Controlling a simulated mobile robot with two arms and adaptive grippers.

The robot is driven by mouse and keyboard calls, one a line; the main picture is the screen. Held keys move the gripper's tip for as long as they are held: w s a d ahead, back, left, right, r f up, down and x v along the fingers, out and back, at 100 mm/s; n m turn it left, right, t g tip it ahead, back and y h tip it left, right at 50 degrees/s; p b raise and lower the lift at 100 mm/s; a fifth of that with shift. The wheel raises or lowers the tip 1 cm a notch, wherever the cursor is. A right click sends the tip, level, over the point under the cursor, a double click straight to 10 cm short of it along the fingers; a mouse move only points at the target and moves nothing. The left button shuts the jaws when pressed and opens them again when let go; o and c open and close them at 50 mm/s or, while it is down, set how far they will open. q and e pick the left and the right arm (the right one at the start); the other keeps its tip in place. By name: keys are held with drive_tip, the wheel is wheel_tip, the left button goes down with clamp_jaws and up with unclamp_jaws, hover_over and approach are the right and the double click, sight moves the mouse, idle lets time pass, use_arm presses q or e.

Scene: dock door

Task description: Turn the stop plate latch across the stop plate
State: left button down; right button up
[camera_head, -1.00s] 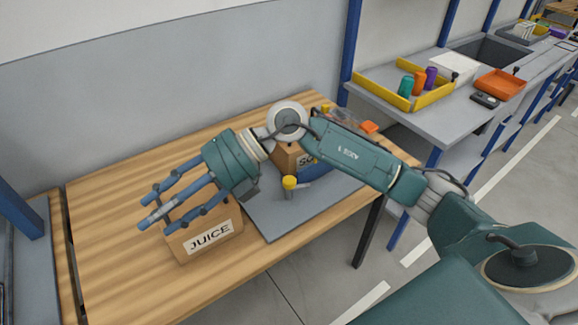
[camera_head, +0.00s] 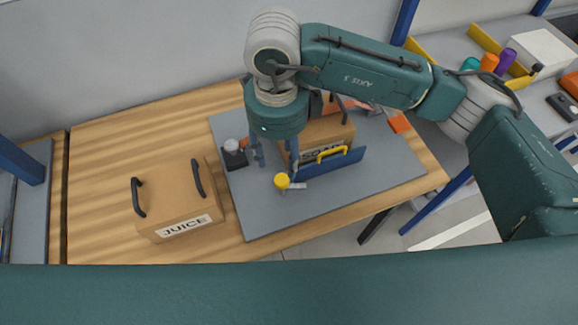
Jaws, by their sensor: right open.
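The stop plate (camera_head: 341,163) is a blue upright plate with a yellow handle, standing in front of a cardboard box (camera_head: 331,131) whose label is partly covered. The stop plate latch (camera_head: 283,181) has a yellow round knob and a short grey bar, which points right toward the plate's left end; whether it lies across the plate I cannot tell. My right gripper (camera_head: 273,162) points down, open and empty, above and just behind the knob, with its fingers spread; I see no contact with the latch. My left gripper is not in view.
A JUICE box (camera_head: 176,198) with two black handles stands left on the wooden table (camera_head: 100,165). A small black fixture with a grey knob (camera_head: 232,150) sits on the grey mat (camera_head: 262,218). An orange piece (camera_head: 399,122) lies at the mat's right. The mat's front is clear.

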drive_tip(key=p, duration=0.1)
hover_over(282, 179)
wheel_tip(282, 179, down, 5)
drive_tip(key=shift+s+f, duration=0.1)
drive_tip(key=shift+s, duration=0.05)
wheel_tip(282, 179, down, 3)
drive_tip(key=shift+f+p, duration=0.1)
drive_tip(key=shift+p, duration=0.45)
drive_tip(key=shift+a+f, duration=0.1)
drive_tip(key=shift+f, duration=0.25)
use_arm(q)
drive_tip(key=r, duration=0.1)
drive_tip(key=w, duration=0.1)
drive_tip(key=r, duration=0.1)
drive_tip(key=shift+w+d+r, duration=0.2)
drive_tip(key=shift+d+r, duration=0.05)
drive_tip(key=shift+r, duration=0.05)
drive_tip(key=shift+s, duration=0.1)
